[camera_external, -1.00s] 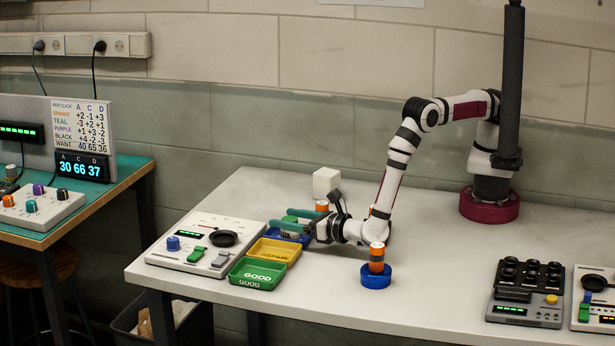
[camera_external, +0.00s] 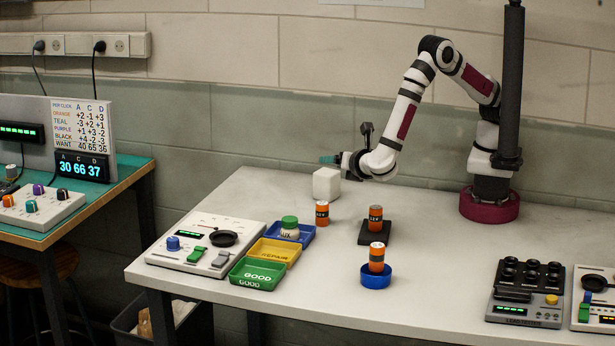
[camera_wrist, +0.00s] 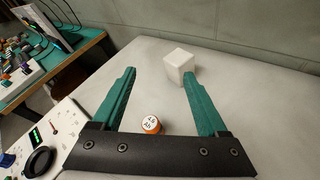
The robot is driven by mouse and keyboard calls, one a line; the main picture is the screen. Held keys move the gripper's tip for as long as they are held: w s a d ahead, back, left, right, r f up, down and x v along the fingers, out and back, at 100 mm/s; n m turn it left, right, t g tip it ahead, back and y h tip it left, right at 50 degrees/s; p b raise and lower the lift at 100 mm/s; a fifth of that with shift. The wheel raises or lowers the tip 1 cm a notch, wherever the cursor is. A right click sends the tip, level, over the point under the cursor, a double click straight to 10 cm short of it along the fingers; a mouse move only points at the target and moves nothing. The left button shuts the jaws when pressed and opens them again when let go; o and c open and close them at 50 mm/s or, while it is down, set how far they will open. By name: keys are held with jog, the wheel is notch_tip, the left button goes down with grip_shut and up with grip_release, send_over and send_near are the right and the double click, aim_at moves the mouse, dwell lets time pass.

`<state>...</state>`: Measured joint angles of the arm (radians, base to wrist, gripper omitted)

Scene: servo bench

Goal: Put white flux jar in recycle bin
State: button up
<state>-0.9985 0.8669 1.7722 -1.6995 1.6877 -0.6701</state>
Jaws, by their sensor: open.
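The white flux jar (camera_external: 290,234) with a green lid stands upright in the blue tray (camera_external: 308,237), at the back of a row of three trays. I read the blue tray as the recycle bin, but cannot make out a label on it. My gripper (camera_external: 325,159) is raised behind and to the right of the jar, well apart from it. In the wrist view its green fingers (camera_wrist: 158,75) are wide apart with nothing between the tips. The jar and the blue tray do not show in the wrist view.
A white cube (camera_external: 326,183) stands below my gripper. An orange battery-like cylinder (camera_external: 322,214) stands near the blue tray. Others stand on a black pad (camera_external: 376,236) and a blue round holder (camera_external: 376,281). The yellow tray (camera_external: 274,252), green tray (camera_external: 257,275) and control panel (camera_external: 198,246) are left.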

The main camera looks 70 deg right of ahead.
jog(key=s+d+r+m+g+y, duration=0.1)
jog(key=s+d+r+m+g, duration=0.4)
jog(key=d, duration=0.3)
jog(key=s+d+r+m+g+y, duration=0.1)
jog(key=s+d+r+m+g, duration=0.1)
jog(key=s+d+m+g, duration=0.4)
jog(key=s+d+r+m+t+y, duration=0.1)
jog(key=s+r+m+y, duration=0.1)
jog(key=s+m+y, duration=0.8)
jog(key=s+m, duration=0.2)
jog(key=m, duration=0.5)
jog(key=shift+s, duration=0.35)
